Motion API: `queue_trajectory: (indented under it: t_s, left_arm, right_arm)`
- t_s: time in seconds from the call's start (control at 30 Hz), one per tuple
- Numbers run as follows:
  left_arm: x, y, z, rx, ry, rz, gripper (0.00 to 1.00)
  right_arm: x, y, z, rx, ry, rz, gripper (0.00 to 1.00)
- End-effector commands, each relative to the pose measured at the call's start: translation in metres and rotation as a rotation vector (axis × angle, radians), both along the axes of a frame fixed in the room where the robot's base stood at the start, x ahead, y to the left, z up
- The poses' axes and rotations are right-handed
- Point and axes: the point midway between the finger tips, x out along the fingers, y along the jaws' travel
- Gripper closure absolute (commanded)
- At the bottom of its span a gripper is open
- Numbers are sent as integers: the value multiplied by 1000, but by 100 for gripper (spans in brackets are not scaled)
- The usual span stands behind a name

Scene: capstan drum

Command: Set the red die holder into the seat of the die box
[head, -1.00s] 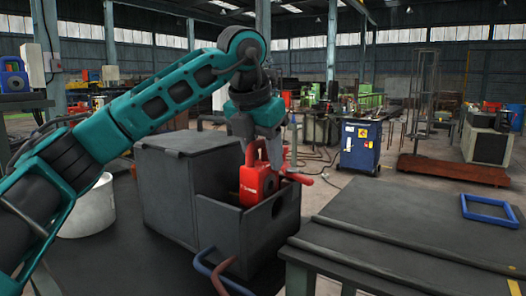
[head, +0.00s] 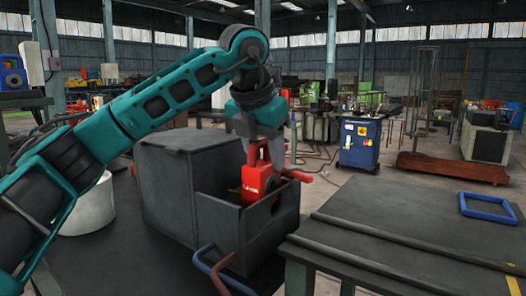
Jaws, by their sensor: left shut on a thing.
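The red die holder (head: 256,182) is a block with a handle on top and a red bar sticking out to the right. It is in the open front part of the grey die box (head: 224,222), its lower end hidden behind the box's front wall. My left gripper (head: 265,152) is above the box, pointing down, shut on the holder's handle. I cannot tell whether the holder touches the bottom of the seat. My right gripper is not in view.
A blue and a red-brown bent bar (head: 215,277) lie in front of the box.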

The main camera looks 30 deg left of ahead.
Motion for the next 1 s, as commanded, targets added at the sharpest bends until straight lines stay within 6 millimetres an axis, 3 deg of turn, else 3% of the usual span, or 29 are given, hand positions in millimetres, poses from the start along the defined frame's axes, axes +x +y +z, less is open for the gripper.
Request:
queue_trajectory:
  t_s: [0.5,1.0]
  left_arm:
    - [0,-1,3,-2,-8,0,100]
    - [0,0,-9,-2,-8,0,100]
  right_arm:
    - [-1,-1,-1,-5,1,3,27]
    - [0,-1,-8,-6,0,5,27]
